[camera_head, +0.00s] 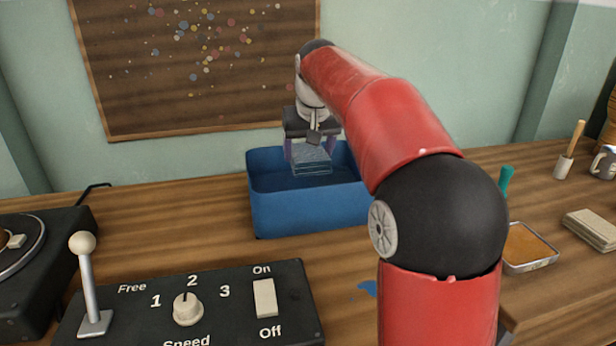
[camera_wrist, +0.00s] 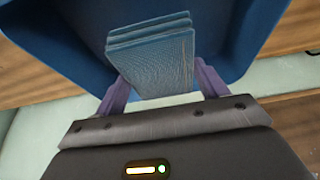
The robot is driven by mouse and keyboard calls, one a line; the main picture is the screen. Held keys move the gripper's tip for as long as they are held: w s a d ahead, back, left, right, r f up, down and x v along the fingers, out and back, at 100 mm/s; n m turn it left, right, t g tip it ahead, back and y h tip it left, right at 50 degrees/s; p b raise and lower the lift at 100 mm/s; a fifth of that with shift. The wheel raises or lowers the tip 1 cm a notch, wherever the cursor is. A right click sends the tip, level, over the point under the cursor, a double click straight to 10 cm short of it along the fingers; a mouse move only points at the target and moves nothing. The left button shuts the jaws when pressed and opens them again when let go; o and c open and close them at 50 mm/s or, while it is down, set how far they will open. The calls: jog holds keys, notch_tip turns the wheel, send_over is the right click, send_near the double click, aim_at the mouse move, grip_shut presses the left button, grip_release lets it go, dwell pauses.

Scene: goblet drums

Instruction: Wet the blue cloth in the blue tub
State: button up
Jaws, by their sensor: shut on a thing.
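The blue cloth (camera_head: 311,158) is a folded, layered pad held at the mouth of the blue tub (camera_head: 312,215). My gripper (camera_head: 309,150) points down over the tub and is shut on the cloth. In the wrist view the cloth (camera_wrist: 155,58) sits between the two purple fingers (camera_wrist: 163,82), with the tub (camera_wrist: 75,50) around and beyond it. The tub stands on the wooden bench near the wall. I cannot tell whether the cloth touches water inside it.
A black control panel (camera_head: 240,328) with a lever, knob and switch is in front of the tub. A turntable-like machine (camera_head: 40,265) stands at left. A metal tray (camera_head: 527,248) and a stack of pale cloths (camera_head: 592,229) are at right. A blue patch (camera_head: 367,288) lies on the bench.

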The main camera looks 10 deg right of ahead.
aim_at(306, 148)
jog(key=shift+r+p, duration=1.9)
jog(key=shift+r, duration=0.3)
dwell(0.4)
jog(key=shift+r, duration=1.95)
